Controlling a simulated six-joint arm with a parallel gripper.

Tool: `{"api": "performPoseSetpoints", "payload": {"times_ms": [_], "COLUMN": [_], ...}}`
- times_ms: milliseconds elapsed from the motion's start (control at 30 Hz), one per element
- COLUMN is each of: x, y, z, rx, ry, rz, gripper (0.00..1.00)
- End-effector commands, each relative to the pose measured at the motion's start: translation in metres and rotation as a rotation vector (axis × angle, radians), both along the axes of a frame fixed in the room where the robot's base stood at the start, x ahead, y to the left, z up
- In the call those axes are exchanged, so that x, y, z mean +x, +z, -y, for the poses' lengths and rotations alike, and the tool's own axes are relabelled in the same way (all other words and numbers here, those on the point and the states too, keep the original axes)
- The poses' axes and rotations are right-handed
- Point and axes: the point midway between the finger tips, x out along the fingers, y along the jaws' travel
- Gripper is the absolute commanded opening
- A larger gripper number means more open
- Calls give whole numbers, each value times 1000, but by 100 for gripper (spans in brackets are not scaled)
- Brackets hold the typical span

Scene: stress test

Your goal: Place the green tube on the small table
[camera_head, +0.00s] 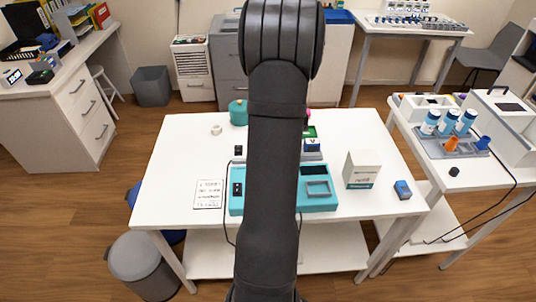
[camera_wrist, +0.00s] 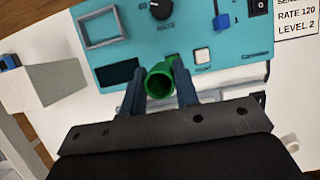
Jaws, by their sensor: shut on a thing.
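The green tube (camera_wrist: 159,83) is between the two dark fingers of my gripper (camera_wrist: 159,88) in the wrist view. My gripper is shut on it, and its round open end faces the camera. The tube shows in front of the edge of a turquoise device (camera_wrist: 220,75); I cannot tell whether they touch. In the head view my arm hides the gripper and tube. A white table (camera_head: 180,165) stands in the middle, and a narrower white side table (camera_head: 425,160) stands at the right. I cannot tell which is the small table.
The turquoise device (camera_head: 318,203) lies on the middle table. A white box (camera_head: 361,170), a blue block (camera_head: 402,190) and a printed card (camera_head: 208,194) lie around it.

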Motion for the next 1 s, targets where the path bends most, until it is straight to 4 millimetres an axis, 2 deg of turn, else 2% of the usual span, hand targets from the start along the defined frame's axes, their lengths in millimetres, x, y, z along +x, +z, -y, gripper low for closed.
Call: {"api": "performPoseSetpoints", "payload": {"times_ms": [200,400,633,867,1000], "x": [28,46,51,51,51], "y": [-32,-52,-64,-95,-98], "z": [-45,-73,-81,-81,-81], "rx": [1,1,0,0,0], "ry": [5,3,1,1,1], "rz": [-3,-2,-2,-3,-1], "gripper": [3,3,3,3,3]}}
